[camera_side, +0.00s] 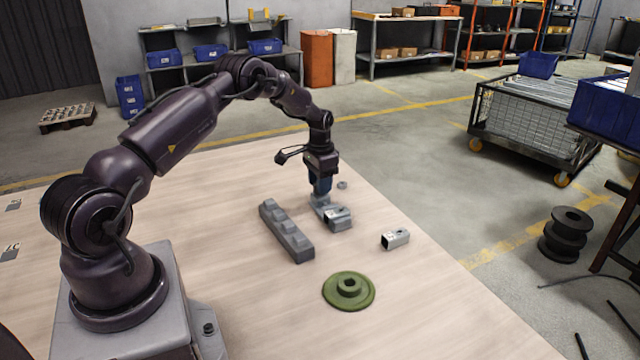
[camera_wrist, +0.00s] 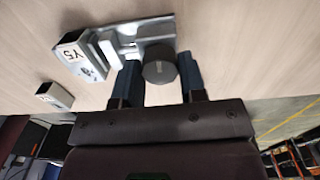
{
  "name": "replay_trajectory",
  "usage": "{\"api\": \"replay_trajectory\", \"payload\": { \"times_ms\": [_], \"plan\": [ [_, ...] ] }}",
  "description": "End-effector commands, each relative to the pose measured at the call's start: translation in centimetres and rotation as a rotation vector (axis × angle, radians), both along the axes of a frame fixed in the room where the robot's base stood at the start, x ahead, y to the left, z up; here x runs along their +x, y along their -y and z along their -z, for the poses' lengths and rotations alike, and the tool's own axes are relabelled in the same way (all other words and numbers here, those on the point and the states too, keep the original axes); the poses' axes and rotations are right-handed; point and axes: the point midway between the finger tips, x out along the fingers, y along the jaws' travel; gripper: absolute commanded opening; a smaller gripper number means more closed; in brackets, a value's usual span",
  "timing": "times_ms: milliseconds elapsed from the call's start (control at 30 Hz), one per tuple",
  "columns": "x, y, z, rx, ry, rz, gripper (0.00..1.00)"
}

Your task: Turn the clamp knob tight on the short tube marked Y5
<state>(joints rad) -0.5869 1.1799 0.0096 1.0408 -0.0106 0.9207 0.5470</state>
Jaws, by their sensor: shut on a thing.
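The short tube marked Y5 (camera_wrist: 80,57) is a grey square tube in the wrist view, lying in a galvanized clamp bracket (camera_wrist: 152,26). In the side view the tube (camera_side: 339,221) lies on the table just below my gripper (camera_side: 322,194). The dark round clamp knob (camera_wrist: 158,66) sits between my two blue-grey fingers (camera_wrist: 158,84) in the wrist view. My gripper is shut on the knob, pointing down. In the side view the fingers hide the knob. I cannot tell how far the knob is turned.
A second short tube (camera_side: 395,239) lies to the right, apart from the clamp. A long grey notched block (camera_side: 286,232) lies to the left. A green disc with a raised hub (camera_side: 349,289) lies in front. A small grey piece (camera_side: 342,185) lies behind the gripper.

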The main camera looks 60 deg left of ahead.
Motion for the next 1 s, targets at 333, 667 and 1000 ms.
{"api": "replay_trajectory", "payload": {
  "times_ms": [333, 667, 1000],
  "plan": [
    [-0.01, 0.02, 0.02, -0.003, 0.002, 0.607, 0.14],
    [-0.02, 0.02, 0.05, -0.002, 0.002, 1.193, 0.14],
    [0.01, 0.04, 0.03, -0.001, 0.0, 1.412, 0.55]
  ]
}}
